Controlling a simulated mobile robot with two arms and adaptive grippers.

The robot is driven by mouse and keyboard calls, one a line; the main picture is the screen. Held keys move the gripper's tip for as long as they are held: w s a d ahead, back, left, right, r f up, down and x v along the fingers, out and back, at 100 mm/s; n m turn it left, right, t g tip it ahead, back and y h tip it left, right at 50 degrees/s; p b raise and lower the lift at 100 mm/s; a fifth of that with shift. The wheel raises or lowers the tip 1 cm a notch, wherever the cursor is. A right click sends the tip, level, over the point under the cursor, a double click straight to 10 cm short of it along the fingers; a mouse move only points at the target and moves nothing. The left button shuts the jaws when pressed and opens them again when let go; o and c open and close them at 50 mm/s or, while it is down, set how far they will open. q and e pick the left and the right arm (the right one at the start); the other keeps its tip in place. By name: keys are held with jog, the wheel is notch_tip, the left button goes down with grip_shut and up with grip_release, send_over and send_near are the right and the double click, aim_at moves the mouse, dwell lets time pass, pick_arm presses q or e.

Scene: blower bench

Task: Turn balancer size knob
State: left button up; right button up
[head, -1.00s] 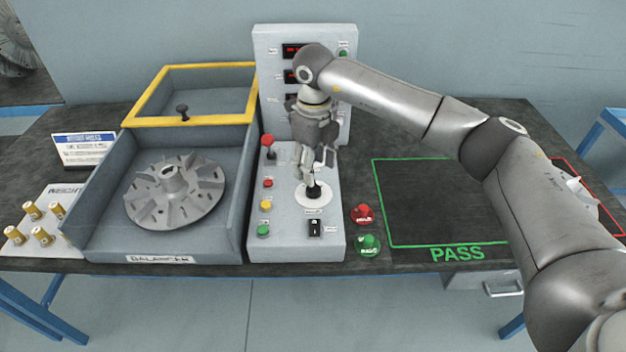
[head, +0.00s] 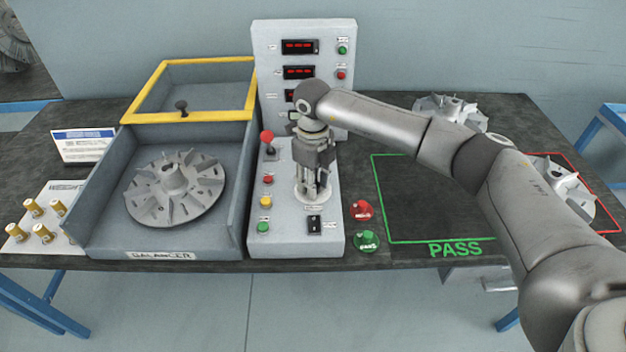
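The size knob sits on a white round dial (head: 308,204) on the sloped front of the grey balancer control panel (head: 280,225). The knob itself is hidden behind my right gripper (head: 311,196). That gripper points straight down over the dial, with its fingertips low around the knob's place. I cannot tell whether the fingers are closed on the knob. My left gripper is not in view.
Left of the panel, the balancer tub holds a grey impeller (head: 173,188). A red-topped lever (head: 267,138), several buttons and a black switch (head: 314,224) are close to the gripper. Red (head: 360,210) and green (head: 367,241) buttons stand right. The PASS area (head: 425,210) is empty.

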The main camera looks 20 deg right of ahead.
jog(key=c, duration=0.3)
jog(key=shift+f+n+b, duration=0.1)
jog(key=shift+n+b, duration=0.6)
jog(key=shift+b, duration=0.2)
jog(key=shift+n+b, duration=0.7)
jog(key=shift+n, duration=0.1)
jog(key=n+b, duration=0.2)
jog(key=n, duration=0.1)
jog(key=shift+n+b, duration=0.55)
jog(key=shift+n, duration=0.35)
